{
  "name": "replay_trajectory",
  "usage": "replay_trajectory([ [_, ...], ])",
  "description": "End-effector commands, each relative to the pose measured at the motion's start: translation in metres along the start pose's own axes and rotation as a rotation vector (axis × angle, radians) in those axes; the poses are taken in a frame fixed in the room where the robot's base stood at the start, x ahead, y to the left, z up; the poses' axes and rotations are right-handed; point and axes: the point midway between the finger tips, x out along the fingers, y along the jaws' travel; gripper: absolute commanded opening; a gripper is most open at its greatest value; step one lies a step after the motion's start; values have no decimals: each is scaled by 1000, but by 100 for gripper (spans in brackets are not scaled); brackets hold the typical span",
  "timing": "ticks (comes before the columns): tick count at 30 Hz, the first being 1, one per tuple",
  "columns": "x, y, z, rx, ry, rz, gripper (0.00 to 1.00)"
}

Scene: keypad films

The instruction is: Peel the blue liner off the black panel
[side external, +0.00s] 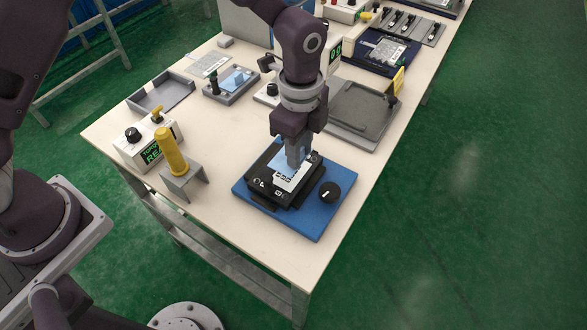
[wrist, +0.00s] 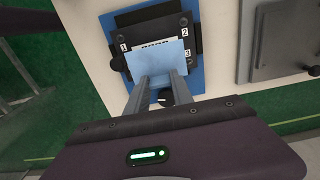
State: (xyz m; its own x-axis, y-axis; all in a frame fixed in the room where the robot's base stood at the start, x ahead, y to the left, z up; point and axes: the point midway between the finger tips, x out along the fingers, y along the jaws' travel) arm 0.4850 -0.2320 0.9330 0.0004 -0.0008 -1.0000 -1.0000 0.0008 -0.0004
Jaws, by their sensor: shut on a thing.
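The black panel (side external: 262,192) sits on a blue base (side external: 309,222) near the table's front corner. The panel also shows in the wrist view (wrist: 120,63), with numbered corners. The light blue liner (wrist: 160,60) lies over part of the panel in the wrist view, and a white label strip shows beyond its edge. My gripper (wrist: 157,82) is shut on the liner's near edge, above the panel. In the side view my gripper (side external: 295,160) hides part of the liner and panel. How much of the liner is still stuck down cannot be told.
A black knob (side external: 330,191) stands on the blue base. A yellow handle (side external: 170,151) on a grey stand and a box with a green display (side external: 152,152) are to the left. A grey tray (side external: 357,107) lies behind.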

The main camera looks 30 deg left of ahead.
Motion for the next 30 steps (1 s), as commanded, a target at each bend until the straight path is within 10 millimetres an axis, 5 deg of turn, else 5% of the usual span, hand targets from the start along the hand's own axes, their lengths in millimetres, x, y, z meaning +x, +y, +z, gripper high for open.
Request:
replay_trajectory([
  [15,-37,0,0,-1,0,-1,0],
  [30,-38,0,1,-1,-1,0,0],
])
